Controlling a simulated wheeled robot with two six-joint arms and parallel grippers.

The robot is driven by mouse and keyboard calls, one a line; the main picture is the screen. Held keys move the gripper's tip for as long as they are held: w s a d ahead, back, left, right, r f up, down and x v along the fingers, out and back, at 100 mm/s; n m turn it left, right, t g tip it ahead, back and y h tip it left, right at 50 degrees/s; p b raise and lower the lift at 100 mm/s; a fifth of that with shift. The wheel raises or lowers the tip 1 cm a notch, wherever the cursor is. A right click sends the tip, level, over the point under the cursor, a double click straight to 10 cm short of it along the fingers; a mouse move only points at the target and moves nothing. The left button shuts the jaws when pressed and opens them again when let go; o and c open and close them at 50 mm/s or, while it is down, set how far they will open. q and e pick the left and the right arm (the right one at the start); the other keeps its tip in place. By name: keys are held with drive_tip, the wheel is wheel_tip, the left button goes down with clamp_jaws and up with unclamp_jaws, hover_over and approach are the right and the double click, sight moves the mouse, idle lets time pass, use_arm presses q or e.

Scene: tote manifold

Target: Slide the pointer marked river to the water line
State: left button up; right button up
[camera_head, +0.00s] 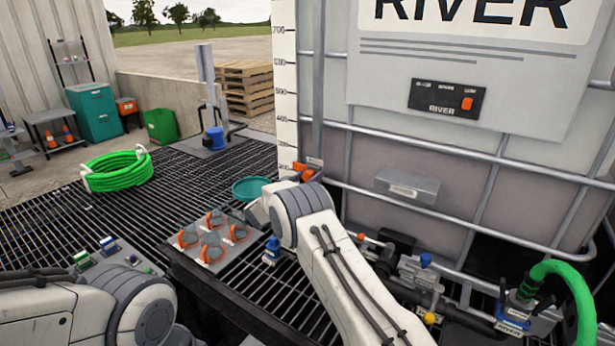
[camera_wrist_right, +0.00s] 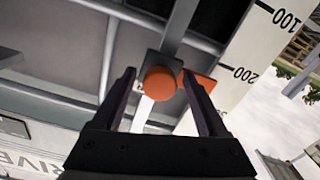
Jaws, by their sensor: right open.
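The orange pointer (camera_head: 303,171) sits on a grey vertical rail (camera_head: 318,90) at the tank's left corner, low beside the white scale (camera_head: 285,75). In the right wrist view its round orange knob (camera_wrist_right: 159,83) lies between the fingertips of my open right gripper (camera_wrist_right: 159,73), and its orange flag (camera_wrist_right: 201,84) points at the scale near 200. I cannot tell whether the fingers touch the knob. In the head view my right arm hides this gripper. The tank (camera_head: 450,170) carries a RIVER sign (camera_head: 480,15).
Metal cage bars (camera_head: 440,150) cross the tank front. A teal bowl (camera_head: 252,188) and a plate with orange handles (camera_head: 212,240) stand left of my right arm. A green hose (camera_head: 570,285) and valves are at lower right. The grating (camera_head: 60,225) is largely open.

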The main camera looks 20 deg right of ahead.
clamp_jaws()
wheel_tip(320, 180, up, 15)
drive_tip(key=p, duration=0.7)
drive_tip(key=shift+r, duration=0.2)
unclamp_jaws()
drive_tip(key=shift+a+f, duration=0.1)
